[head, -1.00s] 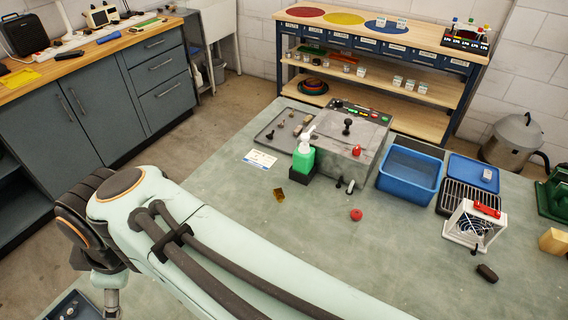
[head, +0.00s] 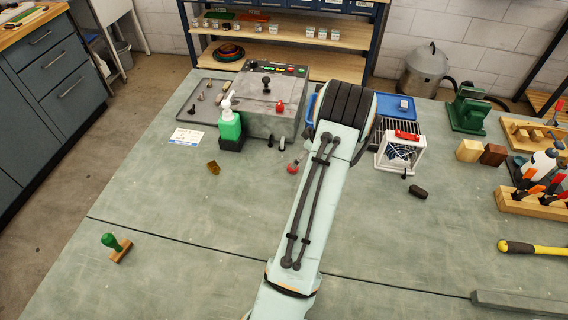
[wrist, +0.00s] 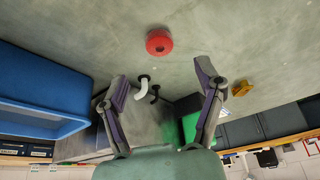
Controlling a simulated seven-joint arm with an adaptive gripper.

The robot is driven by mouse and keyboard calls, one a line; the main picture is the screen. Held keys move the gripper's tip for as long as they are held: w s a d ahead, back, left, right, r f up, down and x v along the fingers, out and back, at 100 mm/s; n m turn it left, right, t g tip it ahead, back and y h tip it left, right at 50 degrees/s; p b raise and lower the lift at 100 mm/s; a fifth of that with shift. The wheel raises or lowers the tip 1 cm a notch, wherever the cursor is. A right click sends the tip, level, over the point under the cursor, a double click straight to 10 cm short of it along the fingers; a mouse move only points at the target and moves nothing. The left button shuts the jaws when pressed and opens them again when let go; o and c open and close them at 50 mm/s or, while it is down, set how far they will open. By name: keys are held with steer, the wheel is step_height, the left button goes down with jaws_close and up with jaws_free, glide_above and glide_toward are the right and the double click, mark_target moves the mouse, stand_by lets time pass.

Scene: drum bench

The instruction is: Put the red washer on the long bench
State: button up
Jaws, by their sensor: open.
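The red washer (head: 293,168) lies flat on the grey-green tabletop (head: 150,205), just left of my arm in the head view. In the wrist view the red washer (wrist: 159,42) is whole and clear, beyond and between my fingertips. My gripper (wrist: 163,80) is open and empty, its two fingers spread apart, and it does not touch the washer. In the head view my gripper is hidden behind my arm. A wood-topped bench (head: 32,24) with dark drawers shows at the upper left; I cannot tell from the pictures which surface is the long bench.
A grey machine box (head: 262,112) and a green bottle (head: 229,127) stand behind the washer. A blue bin (wrist: 40,85) is close by in the wrist view. A white fan unit (head: 398,152) stands to the right. The left front tabletop is mostly clear, except for a green-handled stamp (head: 115,247).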

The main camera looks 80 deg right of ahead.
steer(key=x, duration=0.6)
steer(key=shift+f, duration=0.3)
steer(key=c, duration=0.8)
